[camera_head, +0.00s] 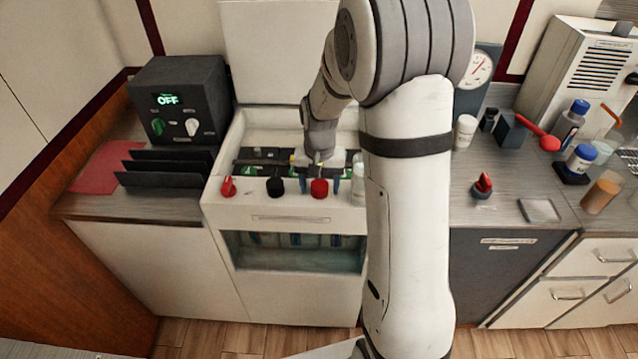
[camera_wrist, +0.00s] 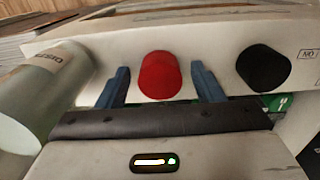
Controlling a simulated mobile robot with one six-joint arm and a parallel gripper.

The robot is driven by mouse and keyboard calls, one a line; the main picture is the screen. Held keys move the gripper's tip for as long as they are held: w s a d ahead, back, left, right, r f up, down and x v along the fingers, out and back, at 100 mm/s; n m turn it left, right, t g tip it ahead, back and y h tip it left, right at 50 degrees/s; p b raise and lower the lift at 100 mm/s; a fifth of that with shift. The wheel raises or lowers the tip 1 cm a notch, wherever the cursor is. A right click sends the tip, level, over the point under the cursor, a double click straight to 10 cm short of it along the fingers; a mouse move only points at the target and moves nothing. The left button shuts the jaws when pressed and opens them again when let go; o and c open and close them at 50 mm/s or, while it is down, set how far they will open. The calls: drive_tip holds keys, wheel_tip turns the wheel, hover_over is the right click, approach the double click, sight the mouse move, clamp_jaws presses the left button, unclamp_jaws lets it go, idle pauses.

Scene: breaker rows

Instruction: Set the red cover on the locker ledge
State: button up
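A red round cover (camera_head: 319,188) sits on the front panel of the white cabinet, right of a black one (camera_head: 275,187). In the wrist view the red cover (camera_wrist: 160,75) stands between the two blue fingers of my gripper (camera_wrist: 161,84), with a gap on each side. My gripper (camera_head: 322,184) is open and holds nothing. The black cover (camera_wrist: 264,69) is to the right in the wrist view. Another red piece (camera_head: 228,187) sits at the panel's left end. I cannot tell which surface is the locker ledge; a grey counter (camera_head: 470,215) lies above a dark cabinet door (camera_head: 490,270).
A pale bottle (camera_wrist: 45,95) stands close beside one finger; it also shows in the head view (camera_head: 358,180). A red-handled switch (camera_head: 482,185) and a clear pad (camera_head: 539,210) are on the right counter. Black upright plates (camera_head: 165,170) stand at left.

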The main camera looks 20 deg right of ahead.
sight(320, 184)
drive_tip(key=shift+r, duration=0.1)
wheel_tip(320, 184, up, 11)
drive_tip(key=s+r+n+t, duration=0.1)
drive_tip(key=s, duration=0.9)
drive_tip(key=s+a+r+n+t, duration=0.1)
drive_tip(key=s+n+t, duration=0.1)
drive_tip(key=s, duration=0.9)
drive_tip(key=shift+a+r+n+b, duration=0.2)
drive_tip(key=shift+r+n+b, duration=0.05)
drive_tip(key=shift+n+b, duration=0.1)
